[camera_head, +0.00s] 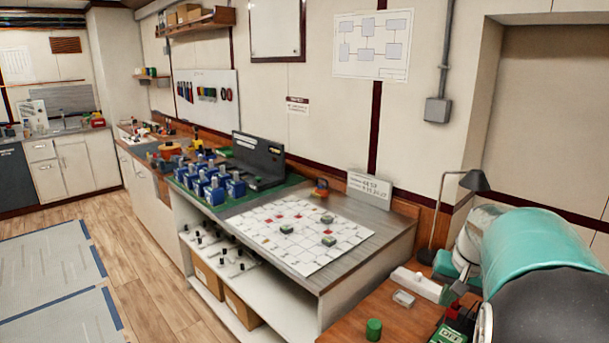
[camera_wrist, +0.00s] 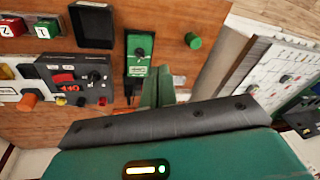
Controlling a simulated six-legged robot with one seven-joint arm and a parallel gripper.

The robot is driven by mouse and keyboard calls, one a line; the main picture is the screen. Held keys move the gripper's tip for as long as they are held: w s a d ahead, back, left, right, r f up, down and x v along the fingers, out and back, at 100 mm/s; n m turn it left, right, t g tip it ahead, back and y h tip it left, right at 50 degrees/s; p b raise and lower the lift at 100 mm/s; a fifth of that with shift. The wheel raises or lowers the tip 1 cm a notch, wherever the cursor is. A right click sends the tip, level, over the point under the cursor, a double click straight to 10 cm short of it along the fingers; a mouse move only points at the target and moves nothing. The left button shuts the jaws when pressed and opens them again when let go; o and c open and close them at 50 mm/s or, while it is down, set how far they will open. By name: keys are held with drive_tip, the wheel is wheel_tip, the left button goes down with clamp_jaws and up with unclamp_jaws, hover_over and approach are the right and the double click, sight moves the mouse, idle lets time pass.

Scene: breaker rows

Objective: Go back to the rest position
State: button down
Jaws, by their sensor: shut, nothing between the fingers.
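My gripper (camera_wrist: 158,84) shows in the wrist view as two green fingers close together, shut and empty. They point at the brown wooden bench top (camera_wrist: 205,14), just below a green device with a black knob (camera_wrist: 139,48). I cannot tell whether the fingertips touch the bench. In the head view my teal and black arm fills the lower right, and the fingers cannot be made out there.
Near the fingers are a green cylinder (camera_wrist: 193,40), an empty black tray (camera_wrist: 92,25) and a dark panel with a red display (camera_wrist: 88,72). A white grid board (camera_head: 265,247) lies left of the arm, beyond it blue breaker blocks (camera_head: 211,192). A lamp (camera_head: 474,181) stands behind.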

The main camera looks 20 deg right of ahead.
drive_tip(key=s+a+r+n+t, duration=0.1)
drive_tip(key=a+r+n, duration=0.1)
drive_tip(key=a, duration=0.7)
drive_tip(key=s+a+r+n, duration=0.2)
drive_tip(key=a, duration=0.6)
drive_tip(key=s+a+n+t, duration=0.1)
drive_tip(key=s+a+n, duration=0.1)
drive_tip(key=s+a, duration=0.2)
drive_tip(key=s+a+f+n+t, duration=0.1)
drive_tip(key=s+a+n, duration=0.1)
drive_tip(key=s+a, duration=0.3)
drive_tip(key=a, duration=0.4)
drive_tip(key=shift+a, duration=0.3)
